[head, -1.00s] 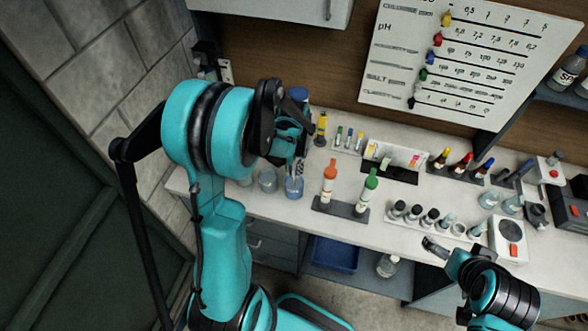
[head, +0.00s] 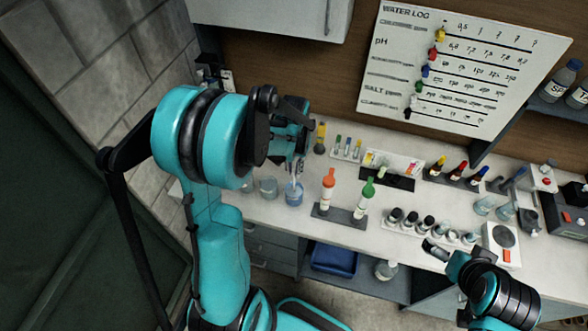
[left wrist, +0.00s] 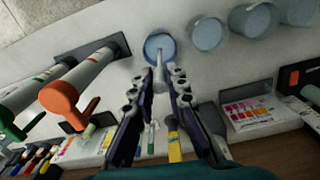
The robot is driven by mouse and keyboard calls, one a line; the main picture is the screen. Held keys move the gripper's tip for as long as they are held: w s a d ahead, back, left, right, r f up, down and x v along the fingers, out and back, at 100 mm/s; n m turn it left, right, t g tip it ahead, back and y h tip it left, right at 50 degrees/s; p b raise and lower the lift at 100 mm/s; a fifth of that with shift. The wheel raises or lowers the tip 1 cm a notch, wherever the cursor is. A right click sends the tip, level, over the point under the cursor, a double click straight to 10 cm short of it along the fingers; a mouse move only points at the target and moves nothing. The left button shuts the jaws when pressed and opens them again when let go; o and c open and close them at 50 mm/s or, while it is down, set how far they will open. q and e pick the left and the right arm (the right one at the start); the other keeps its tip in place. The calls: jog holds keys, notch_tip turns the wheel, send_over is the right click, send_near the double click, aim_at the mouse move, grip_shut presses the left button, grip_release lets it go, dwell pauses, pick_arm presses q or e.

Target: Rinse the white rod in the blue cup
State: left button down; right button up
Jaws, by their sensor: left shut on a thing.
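The blue cup (head: 294,196) stands on the counter's left part, in front of my left gripper (head: 296,166). It also shows at the top of the left wrist view (left wrist: 152,46). My left gripper (left wrist: 161,74) is shut on the white rod (left wrist: 160,58), which points down over the cup. The rod's lower end lies within the cup's outline; I cannot tell how deep it is. My right gripper (head: 435,249) is low near the counter's front edge, apart from the cup; its finger opening is unclear.
Clear beakers (head: 268,187) stand left of the cup. A rack with orange-capped (head: 328,186) and green-capped (head: 366,194) tubes stands to its right. A yellow-labelled bottle (head: 320,140) and small vials (head: 346,148) are behind.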

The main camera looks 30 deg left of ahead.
pick_arm(q)
jog(key=shift+r+p, duration=1.45)
jog(key=shift+r, duration=0.95)
jog(key=shift+s+f, duration=0.1)
